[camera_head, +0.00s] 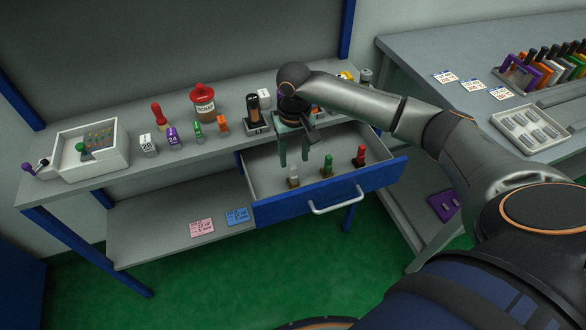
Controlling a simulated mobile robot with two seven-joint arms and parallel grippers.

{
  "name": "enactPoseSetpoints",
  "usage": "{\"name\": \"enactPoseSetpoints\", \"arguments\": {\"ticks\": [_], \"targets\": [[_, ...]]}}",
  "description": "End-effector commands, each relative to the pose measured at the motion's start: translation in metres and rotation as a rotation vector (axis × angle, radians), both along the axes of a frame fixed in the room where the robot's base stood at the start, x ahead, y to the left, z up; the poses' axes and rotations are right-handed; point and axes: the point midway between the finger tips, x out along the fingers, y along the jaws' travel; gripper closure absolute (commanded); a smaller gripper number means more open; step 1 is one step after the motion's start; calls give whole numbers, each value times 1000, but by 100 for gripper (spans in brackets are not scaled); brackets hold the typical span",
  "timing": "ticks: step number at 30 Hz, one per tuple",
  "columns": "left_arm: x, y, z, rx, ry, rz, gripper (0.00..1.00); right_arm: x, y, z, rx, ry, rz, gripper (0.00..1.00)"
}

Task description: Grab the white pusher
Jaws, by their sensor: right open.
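The white pusher (293,176) stands upright in the open drawer (258,183) at its left part, near the front wall. A green pusher (327,165) and a red pusher (360,156) stand to its right in the same drawer. My right gripper (294,160) points down over the drawer with its two fingers apart, just above the white pusher. Nothing is between the fingers that I can make out, and whether they touch the pusher's top I cannot tell. My left gripper is not in view.
The drawer front has a white handle (345,202). On the tabletop behind are a red-lidded jar (203,105), a white box (68,160) and several small coloured weights. A side table (420,50) stands at right. Pink (202,227) and blue (237,216) cards lie on the lower shelf.

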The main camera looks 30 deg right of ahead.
Motion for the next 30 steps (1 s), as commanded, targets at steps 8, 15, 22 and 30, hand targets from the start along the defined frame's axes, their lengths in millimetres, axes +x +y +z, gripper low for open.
{"name": "enactPoseSetpoints", "arguments": {"ticks": [8,15,22,30], "targets": [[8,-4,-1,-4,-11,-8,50,2,1,-39,-1,1,1,45],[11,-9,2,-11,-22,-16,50,2,0,-53,-1,-1,2,45],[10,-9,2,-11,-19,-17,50,2,0,-52,-1,-1,2,54],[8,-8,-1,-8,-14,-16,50,2,0,-52,0,-1,2,84]]}}
